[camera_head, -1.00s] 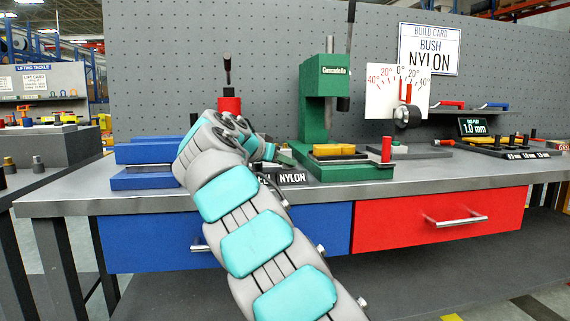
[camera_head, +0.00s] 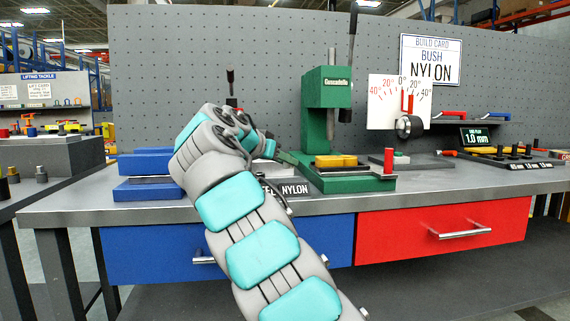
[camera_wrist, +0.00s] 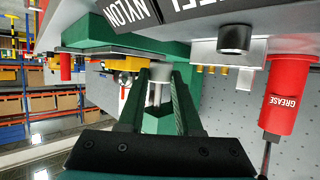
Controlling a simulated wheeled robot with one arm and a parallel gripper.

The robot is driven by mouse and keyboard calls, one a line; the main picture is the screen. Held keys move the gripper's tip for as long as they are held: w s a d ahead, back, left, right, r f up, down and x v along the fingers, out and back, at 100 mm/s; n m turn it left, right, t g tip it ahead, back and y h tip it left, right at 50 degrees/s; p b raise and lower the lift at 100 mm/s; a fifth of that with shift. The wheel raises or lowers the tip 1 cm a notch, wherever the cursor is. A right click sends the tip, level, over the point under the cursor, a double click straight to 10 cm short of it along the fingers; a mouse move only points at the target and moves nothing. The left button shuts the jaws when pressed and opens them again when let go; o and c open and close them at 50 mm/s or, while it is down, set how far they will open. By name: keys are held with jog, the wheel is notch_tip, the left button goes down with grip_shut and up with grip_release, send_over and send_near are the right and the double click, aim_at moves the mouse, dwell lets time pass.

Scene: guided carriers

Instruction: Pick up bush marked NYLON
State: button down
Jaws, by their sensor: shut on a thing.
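My gripper (camera_wrist: 160,100) is shut on a pale, whitish bush (camera_wrist: 158,84), which shows between its two dark fingers in the wrist view. Part of the bush is hidden by the fingers. A label reading NYLON (camera_wrist: 125,10) is at the top of that view, upside down, and it also shows on the bench front in the head view (camera_head: 294,189). In the head view my arm hides most of the gripper and the bush.
The green press (camera_head: 325,110) stands just right of my gripper, with yellow pieces (camera_head: 336,161) on its base. A red GREASE bottle (camera_wrist: 287,95) stands close by. A blue block fixture (camera_head: 150,190) is at the left. An angle gauge (camera_head: 392,102) and a build card reading BUSH NYLON (camera_head: 430,60) are behind.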

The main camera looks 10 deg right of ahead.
jog(key=s+a+r+b, duration=0.1)
jog(key=s+a, duration=0.3)
jog(key=s, duration=0.9)
jog(key=shift+s+b, duration=0.25)
jog(key=shift+b, duration=0.5)
